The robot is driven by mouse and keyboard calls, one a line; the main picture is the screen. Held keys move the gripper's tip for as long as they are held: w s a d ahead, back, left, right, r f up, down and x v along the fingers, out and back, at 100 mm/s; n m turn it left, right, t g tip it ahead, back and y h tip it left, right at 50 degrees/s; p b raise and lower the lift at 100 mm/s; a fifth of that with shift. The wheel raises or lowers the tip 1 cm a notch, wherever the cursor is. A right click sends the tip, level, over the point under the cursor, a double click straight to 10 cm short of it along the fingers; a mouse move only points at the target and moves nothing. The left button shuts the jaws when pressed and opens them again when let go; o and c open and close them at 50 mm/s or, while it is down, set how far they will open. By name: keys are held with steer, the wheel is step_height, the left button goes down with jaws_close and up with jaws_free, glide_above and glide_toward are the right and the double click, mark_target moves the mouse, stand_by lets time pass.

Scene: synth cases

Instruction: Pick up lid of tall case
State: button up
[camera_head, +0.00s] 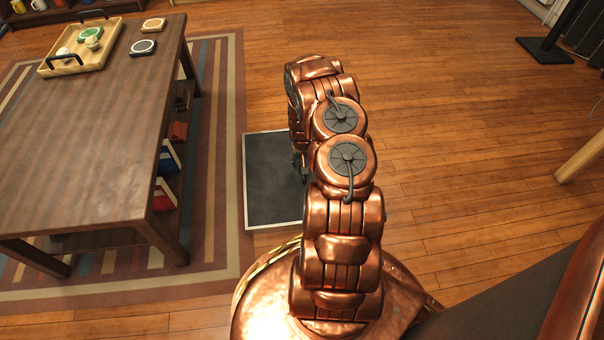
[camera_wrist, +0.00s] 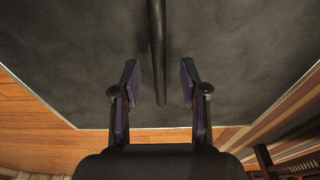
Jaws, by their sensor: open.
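The lid (camera_head: 265,190) is a flat dark grey rectangle with a pale edge, left of my arm in the head view. My arm covers its right part there. In the wrist view the lid (camera_wrist: 80,60) fills most of the picture, with a dark bar-like handle (camera_wrist: 156,35) running from the top to near the middle. My gripper (camera_wrist: 160,75) is open, with one finger on each side of the bar's near end. I see no finger touching the bar. In the head view the gripper is mostly hidden behind my arm. The case's sides are not clearly visible.
A brown wooden table (camera_head: 85,130) stands left on a striped rug (camera_head: 220,100). It carries a wooden tray (camera_head: 60,70) with small items and two coasters. Books lie on its lower shelf. Wooden floor (camera_head: 450,130) to the right is largely clear, with a dark stand (camera_head: 545,50) farther back.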

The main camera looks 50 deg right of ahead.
steer(key=shift+w+d+f, duration=0.1)
steer(key=shift+d+f, duration=0.05)
steer(key=shift+f, duration=0.7)
steer(key=shift+c, duration=0.4)
jaws_close()
